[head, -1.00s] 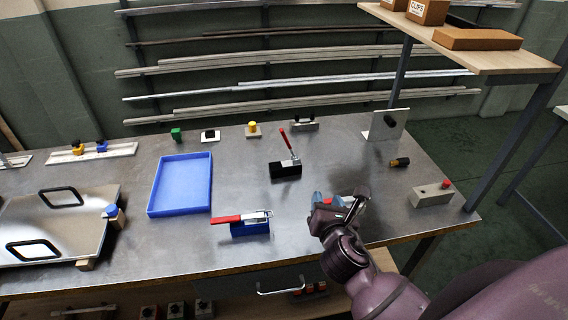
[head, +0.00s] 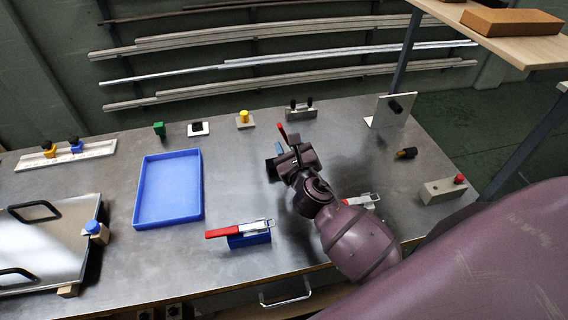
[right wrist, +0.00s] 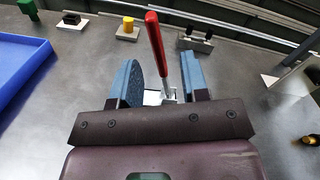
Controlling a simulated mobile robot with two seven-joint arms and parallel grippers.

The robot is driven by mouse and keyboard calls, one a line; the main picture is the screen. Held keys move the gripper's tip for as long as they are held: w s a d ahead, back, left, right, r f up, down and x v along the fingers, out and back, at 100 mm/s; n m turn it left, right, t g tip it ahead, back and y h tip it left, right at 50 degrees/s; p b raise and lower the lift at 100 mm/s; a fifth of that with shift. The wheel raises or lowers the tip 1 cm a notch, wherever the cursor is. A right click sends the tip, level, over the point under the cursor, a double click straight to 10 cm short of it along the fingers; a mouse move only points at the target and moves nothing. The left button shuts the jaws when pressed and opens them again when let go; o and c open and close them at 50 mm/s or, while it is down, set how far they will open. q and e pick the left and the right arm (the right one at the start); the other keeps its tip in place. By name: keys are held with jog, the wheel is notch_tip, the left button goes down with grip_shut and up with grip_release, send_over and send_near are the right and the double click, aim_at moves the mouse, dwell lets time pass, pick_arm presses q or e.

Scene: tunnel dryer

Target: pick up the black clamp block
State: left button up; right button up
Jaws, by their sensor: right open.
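The black clamp block (head: 271,168) stands on the metal bench, largely hidden behind my right gripper (head: 279,152) in the head view. Its red handle (head: 282,132) sticks up beyond the gripper. In the right wrist view the red handle (right wrist: 155,42) and its metal lever rise between the two blue fingers of my right gripper (right wrist: 159,64). The fingers are apart, one on each side of the clamp. The black body is not clearly visible there, and I cannot tell whether the fingers touch it. My left gripper is not in view.
A blue tray (head: 140,205) lies to the left. A red-handled clamp on a blue block (head: 250,240) stands in front; another clamp (head: 362,200) is partly behind my arm. Small fixtures, including a yellow-knobbed one (head: 244,119), line the back. An upright plate (head: 390,108) stands back right.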

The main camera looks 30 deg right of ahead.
aim_at(285, 137)
jog(key=shift+w+d, duration=0.15)
jog(key=shift+w, duration=0.8)
jog(key=shift+w+d, duration=0.2)
jog(key=shift+w, duration=0.7)
jog(key=shift+w+d, duration=0.15)
jog(key=shift+w, duration=0.8)
jog(key=shift+r, duration=0.1)
grip_shut()
